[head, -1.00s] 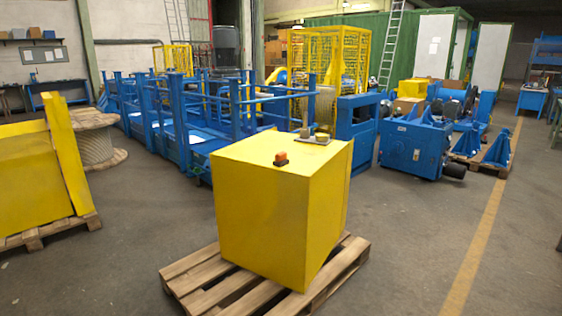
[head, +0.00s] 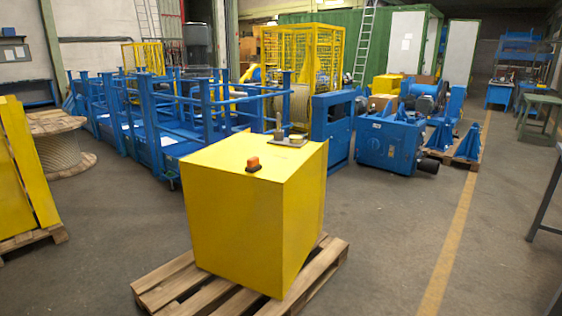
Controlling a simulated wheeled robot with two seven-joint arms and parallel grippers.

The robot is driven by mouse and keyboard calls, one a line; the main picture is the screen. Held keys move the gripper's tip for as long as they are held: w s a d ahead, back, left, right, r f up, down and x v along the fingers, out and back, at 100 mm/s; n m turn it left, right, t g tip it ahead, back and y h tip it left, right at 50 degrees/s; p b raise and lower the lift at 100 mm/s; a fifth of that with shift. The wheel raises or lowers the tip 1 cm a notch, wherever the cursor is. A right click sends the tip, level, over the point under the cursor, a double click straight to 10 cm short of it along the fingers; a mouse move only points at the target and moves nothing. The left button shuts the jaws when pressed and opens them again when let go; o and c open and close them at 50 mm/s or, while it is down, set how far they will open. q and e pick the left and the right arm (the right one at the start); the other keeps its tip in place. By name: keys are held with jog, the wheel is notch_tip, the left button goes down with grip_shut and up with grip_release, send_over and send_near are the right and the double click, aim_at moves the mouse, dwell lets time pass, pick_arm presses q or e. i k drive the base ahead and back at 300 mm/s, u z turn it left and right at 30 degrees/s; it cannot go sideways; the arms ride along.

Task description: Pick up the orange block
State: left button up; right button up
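A small orange block (head: 254,162) with a dark base sits on top of a large yellow box (head: 238,226), near the middle of its top face. Behind it on the same top lies a flat plate (head: 286,140) with a small upright grey part and a yellowish piece on it. Neither of my grippers shows in the head view.
The yellow box stands on a wooden pallet (head: 158,283). Blue railed machinery (head: 165,125) stands behind it, and a blue machine (head: 388,142) to the right. Another yellow box (head: 12,190) and a cable reel (head: 57,145) stand left. Open floor with a yellow line (head: 452,235) lies right.

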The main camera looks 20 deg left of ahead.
aim_at(253, 166)
jog(key=z, duration=0.5)
jog(key=i, duration=1.9)
jog(key=u, duration=0.85)
jog(key=i, duration=0.9)
jog(key=u, duration=0.55)
